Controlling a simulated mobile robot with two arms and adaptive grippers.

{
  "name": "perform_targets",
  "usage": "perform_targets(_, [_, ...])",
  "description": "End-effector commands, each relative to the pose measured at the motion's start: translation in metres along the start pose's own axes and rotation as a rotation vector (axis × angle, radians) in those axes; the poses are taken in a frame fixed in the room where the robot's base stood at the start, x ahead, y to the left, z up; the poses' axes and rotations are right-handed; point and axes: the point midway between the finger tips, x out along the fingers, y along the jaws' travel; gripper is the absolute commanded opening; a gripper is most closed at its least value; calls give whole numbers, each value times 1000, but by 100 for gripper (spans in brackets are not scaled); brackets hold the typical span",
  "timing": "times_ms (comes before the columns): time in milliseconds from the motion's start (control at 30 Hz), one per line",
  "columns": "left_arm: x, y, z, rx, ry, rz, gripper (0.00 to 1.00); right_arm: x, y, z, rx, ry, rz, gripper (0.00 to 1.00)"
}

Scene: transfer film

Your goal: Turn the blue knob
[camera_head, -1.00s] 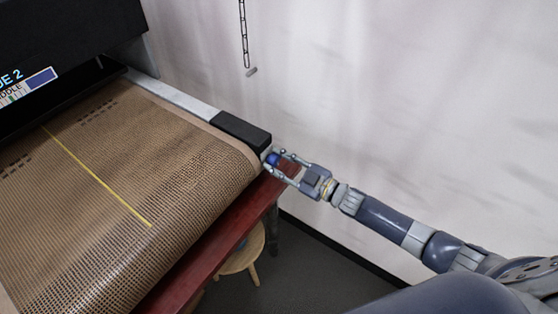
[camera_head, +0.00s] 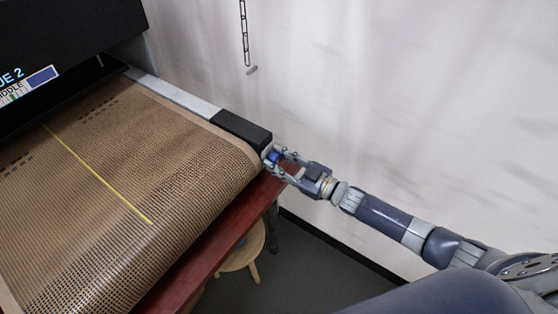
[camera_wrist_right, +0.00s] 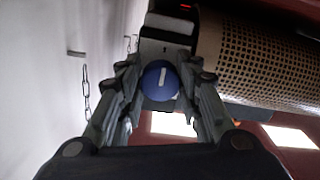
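The blue knob (camera_wrist_right: 160,81) is round with a white line on its face, in the middle of the right wrist view. The line stands nearly upright, tilted slightly. In the head view the blue knob (camera_head: 274,157) shows small at the end of the dryer's black end block. My right gripper (camera_head: 281,158) has its fingers on either side of the knob. In the right wrist view the right gripper (camera_wrist_right: 160,82) is open around the knob; whether the fingertips touch it is hard to tell. My left gripper is not in view.
A conveyor with a brown mesh belt (camera_head: 130,190) fills the left, on a red frame (camera_head: 205,262). A wooden stool (camera_head: 243,258) stands below. A chain (camera_head: 244,35) hangs by the white wall (camera_head: 410,110). Free room lies to the right.

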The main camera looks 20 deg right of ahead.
Motion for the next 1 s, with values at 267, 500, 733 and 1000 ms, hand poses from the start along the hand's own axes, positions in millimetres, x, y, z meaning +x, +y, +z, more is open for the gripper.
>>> perform_targets(267, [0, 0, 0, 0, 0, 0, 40, 0, 0, 1, -1, -2, 0, 52])
perform_targets(500, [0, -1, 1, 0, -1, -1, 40, -5, 0, 1, -1, -2, 0, 52])
perform_targets(733, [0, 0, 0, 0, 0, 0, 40, -42, -1, 2, 0, -6, -1, 52])
perform_targets(1000, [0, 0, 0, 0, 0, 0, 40, -92, 0, 2, 0, -5, 0, 52])
